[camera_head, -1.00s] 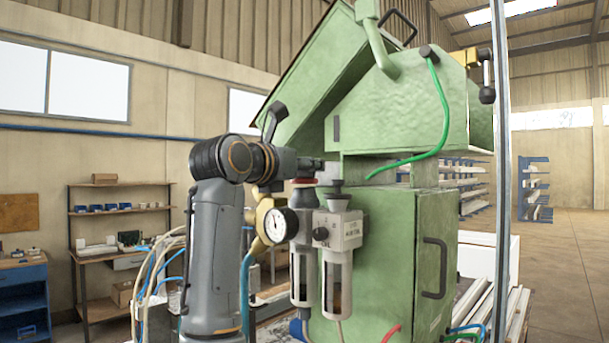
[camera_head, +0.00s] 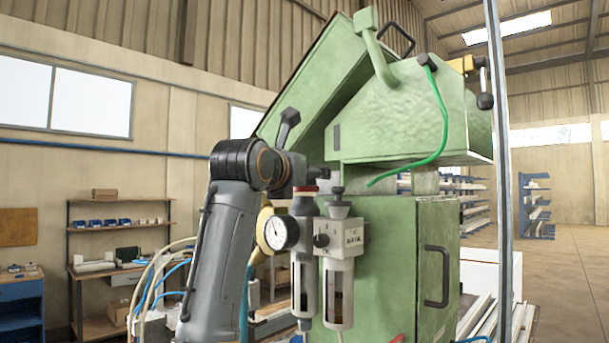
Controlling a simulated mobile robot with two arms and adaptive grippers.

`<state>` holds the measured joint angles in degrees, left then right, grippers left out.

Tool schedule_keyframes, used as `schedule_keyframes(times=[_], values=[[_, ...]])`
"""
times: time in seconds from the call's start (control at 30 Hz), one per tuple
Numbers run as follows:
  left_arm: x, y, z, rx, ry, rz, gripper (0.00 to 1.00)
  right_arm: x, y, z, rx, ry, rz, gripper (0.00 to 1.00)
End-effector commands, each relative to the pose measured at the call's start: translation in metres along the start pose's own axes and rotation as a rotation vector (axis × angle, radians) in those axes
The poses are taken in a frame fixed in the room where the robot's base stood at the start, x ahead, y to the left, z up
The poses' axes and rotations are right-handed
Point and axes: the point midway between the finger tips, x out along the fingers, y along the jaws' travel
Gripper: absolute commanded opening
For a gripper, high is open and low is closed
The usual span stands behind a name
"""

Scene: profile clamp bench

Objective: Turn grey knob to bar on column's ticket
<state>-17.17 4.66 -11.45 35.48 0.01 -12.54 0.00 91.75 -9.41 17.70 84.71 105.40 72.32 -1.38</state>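An air-service unit hangs on the front of the green machine. Its left bowl unit has a dark top with a red ring (camera_head: 304,189). My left gripper (camera_head: 328,176) is just above the tops of the two units, seen side-on. Its fingers are small and partly hidden, so their opening and any contact are unclear. I cannot make out a column's ticket. My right gripper is out of view.
The green machine (camera_head: 385,270) with a handled door stands right behind the unit. A green hose (camera_head: 437,120) hangs from it. A thin metal post (camera_head: 502,150) stands at right. Loose hoses (camera_head: 150,290) and shelves lie left. Open floor is at far right.

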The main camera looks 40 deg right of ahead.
Motion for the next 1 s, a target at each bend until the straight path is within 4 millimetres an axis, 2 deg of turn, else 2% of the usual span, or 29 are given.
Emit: schedule_keyframes(times=[0.17, 0.4, 0.6, 0.77, 1.0], values=[[0.000, 0.000, 0.000, 0.000, 0.000, 0.000, 0.72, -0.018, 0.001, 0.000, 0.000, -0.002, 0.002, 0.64], [0.000, 0.001, 0.000, 0.000, 0.000, 0.001, 0.72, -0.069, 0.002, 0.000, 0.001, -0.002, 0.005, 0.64], [0.000, 0.001, 0.000, 0.000, 0.000, 0.001, 0.72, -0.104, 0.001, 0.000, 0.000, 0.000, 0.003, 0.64], [0.000, 0.001, 0.000, 0.000, 0.000, 0.001, 0.72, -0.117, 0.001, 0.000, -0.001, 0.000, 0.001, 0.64], [0.000, 0.001, 0.000, 0.000, 0.000, 0.002, 0.72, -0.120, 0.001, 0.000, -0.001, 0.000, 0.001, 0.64]])
